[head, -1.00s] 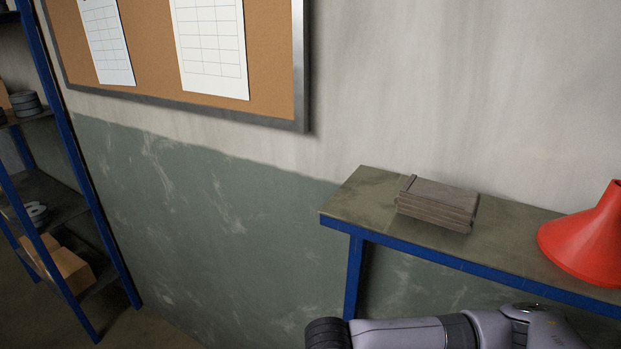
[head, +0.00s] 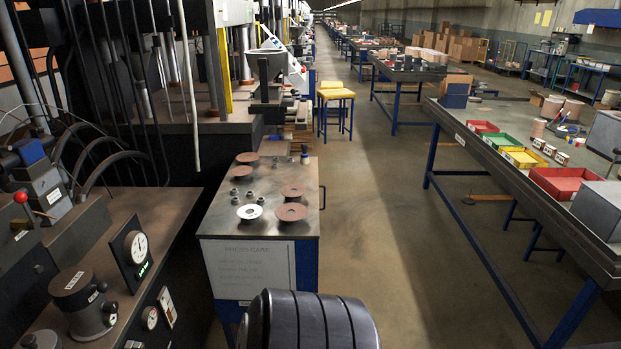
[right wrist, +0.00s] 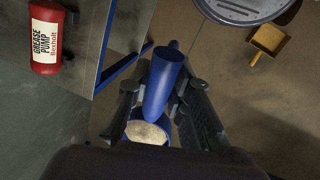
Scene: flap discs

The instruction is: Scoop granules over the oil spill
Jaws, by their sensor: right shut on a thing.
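In the right wrist view my right gripper (right wrist: 163,97) is shut on a blue scoop (right wrist: 163,75), its dark fingers on both sides of it. Pale granules (right wrist: 147,132) show in a round blue opening close to the palm; I cannot tell whether this is the scoop's own cup or a separate container. I cannot make out the oil spill for certain in either view. My left gripper is in neither view, and the right one is not in the head view.
A yellow dustpan-like thing (right wrist: 268,40) lies on the floor. A red grease pump bottle (right wrist: 47,38) is at upper left. In the head view, a press-care cart (head: 262,225) stands left of the clear aisle (head: 400,250). A long workbench (head: 500,170) with trays lines the right.

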